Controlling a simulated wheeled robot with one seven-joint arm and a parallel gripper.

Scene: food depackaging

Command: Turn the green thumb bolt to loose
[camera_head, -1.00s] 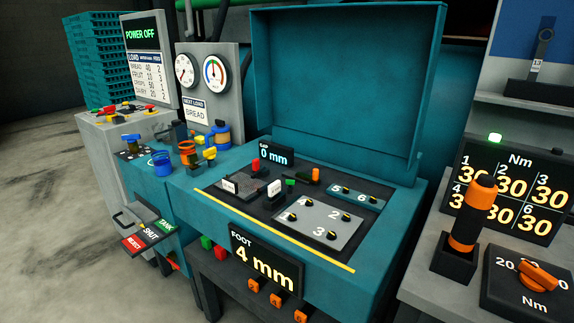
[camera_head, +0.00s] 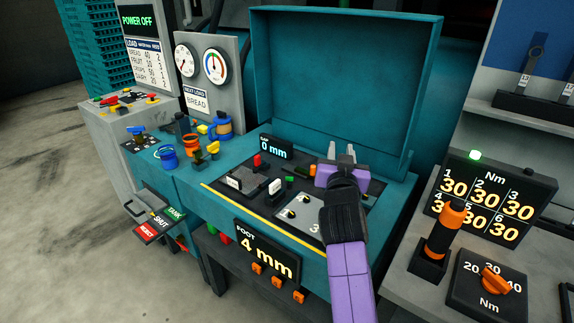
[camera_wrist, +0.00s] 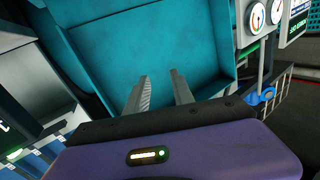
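A small green part (camera_head: 289,179), likely the green thumb bolt, sits on the dark panel of the teal machine, just right of the grey block. It is too small to tell how far it is turned. My gripper (camera_head: 341,153) is over the right part of the panel, to the right of the green part and apart from it. Its two fingers stand apart with nothing between them. In the wrist view my open gripper (camera_wrist: 158,88) points at the teal lid (camera_wrist: 150,40); the green part is not visible there.
The raised teal lid (camera_head: 335,75) stands behind the panel. A red knob (camera_head: 257,160) and a "0 mm" display (camera_head: 276,149) are near the green part. My arm hides part of the numbered plate (camera_head: 290,222). An orange-handled driver (camera_head: 446,230) stands on the right bench.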

